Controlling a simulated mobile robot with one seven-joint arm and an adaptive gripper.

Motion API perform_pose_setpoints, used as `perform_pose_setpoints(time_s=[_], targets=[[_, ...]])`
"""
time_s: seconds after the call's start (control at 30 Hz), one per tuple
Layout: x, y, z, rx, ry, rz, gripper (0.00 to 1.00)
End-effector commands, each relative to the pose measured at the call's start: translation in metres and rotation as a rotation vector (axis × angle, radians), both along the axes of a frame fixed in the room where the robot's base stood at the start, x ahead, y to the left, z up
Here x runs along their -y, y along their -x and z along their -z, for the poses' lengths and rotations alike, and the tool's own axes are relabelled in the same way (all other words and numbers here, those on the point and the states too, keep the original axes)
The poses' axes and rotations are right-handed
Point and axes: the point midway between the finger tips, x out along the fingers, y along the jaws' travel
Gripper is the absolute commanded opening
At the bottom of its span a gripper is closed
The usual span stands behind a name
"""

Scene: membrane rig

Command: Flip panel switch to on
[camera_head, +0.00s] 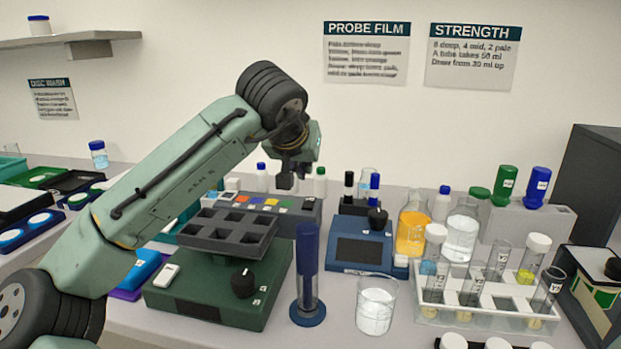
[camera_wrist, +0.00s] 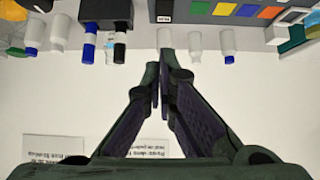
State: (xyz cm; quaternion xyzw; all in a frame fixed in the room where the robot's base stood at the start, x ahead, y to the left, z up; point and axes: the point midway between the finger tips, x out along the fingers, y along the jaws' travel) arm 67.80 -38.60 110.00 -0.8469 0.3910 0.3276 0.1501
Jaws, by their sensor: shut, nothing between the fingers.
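A dark grey panel (camera_head: 312,211) with a row of coloured squares stands at the back of the bench, behind the green device. Part of this panel (camera_wrist: 205,16) shows at the top right of the wrist view. I cannot make out a switch lever on it or its on/off state. My gripper (camera_head: 286,181) points down above the panel's back edge in the head view, apart from it as far as I can tell. In the wrist view my gripper (camera_wrist: 160,72) is shut and empty, its fingertips close together. My arm hides part of the bench to the left.
A green device (camera_head: 215,300) with a black knob and a dark tray stands in front. A blue cylinder (camera_head: 307,265), a beaker (camera_head: 376,305) and a blue meter (camera_head: 360,250) stand to its right. Small capped bottles (camera_head: 320,184) stand near my gripper. The wall is behind.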

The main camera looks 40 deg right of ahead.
Motion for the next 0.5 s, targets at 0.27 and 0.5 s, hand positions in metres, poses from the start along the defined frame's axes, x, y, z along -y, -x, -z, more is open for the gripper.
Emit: perform_pose_setpoints(time_s=[0.27,0.5], targets=[[-0.015,0.013,-0.015,0.002,0.0,0.001,0.0],[-0.015,0.014,-0.016,0.001,0.0,0.001,0.0]])
